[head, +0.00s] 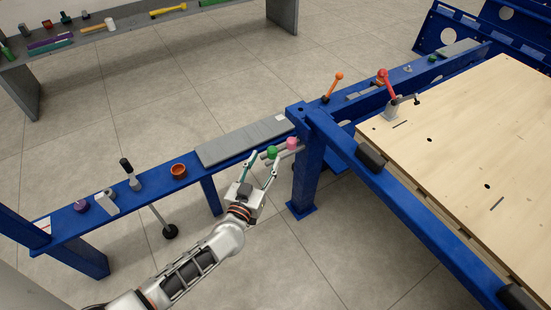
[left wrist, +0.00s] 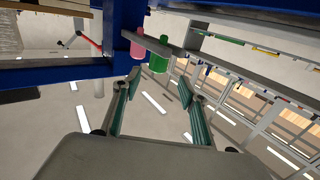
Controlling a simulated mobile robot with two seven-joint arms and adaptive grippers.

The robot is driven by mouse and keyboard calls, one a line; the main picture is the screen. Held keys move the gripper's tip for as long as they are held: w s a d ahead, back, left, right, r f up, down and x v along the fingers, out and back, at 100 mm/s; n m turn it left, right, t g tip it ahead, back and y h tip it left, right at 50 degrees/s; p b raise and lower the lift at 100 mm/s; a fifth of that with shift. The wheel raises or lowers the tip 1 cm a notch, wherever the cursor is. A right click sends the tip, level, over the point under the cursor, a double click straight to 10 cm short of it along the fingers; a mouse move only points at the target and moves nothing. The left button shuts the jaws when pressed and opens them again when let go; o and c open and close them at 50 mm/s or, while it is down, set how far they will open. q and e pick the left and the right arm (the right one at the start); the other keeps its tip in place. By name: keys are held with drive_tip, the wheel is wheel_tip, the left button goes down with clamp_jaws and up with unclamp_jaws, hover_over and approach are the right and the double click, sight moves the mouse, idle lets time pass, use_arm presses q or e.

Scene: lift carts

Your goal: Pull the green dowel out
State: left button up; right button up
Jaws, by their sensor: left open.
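The green dowel (head: 271,152) sticks out at the end of the blue rail by the blue post, beside a pink dowel (head: 292,143). In the left wrist view the green dowel (left wrist: 158,63) is just ahead of the gap between my fingertips, with the pink dowel (left wrist: 137,46) to its left. My left gripper (head: 264,160) is open and empty, its fingers pointing at the green dowel. I cannot tell whether a fingertip touches it. The dowel's inner end is hidden. My right gripper is not in view.
The blue rail (head: 140,199) carries a grey plate (head: 242,140), a brown cup (head: 178,171) and a black-handled tool (head: 130,173). A wooden panel (head: 470,150) on a blue frame stands to the right. Open floor lies below the rail.

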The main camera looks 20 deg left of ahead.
sight(270, 156)
use_arm(q)
drive_tip(key=w, duration=0.1)
drive_tip(key=w+f+b, duration=0.1)
drive_tip(key=w, duration=0.1)
drive_tip(key=w+b, duration=0.1)
drive_tip(key=w, duration=0.1)
drive_tip(key=shift+w+d+f, duration=0.1)
drive_tip(key=shift+d+f, duration=0.1)
drive_tip(key=shift+f, duration=0.15)
drive_tip(key=shift+w+r, duration=0.3)
drive_tip(key=shift+w, duration=0.05)
clamp_jaws()
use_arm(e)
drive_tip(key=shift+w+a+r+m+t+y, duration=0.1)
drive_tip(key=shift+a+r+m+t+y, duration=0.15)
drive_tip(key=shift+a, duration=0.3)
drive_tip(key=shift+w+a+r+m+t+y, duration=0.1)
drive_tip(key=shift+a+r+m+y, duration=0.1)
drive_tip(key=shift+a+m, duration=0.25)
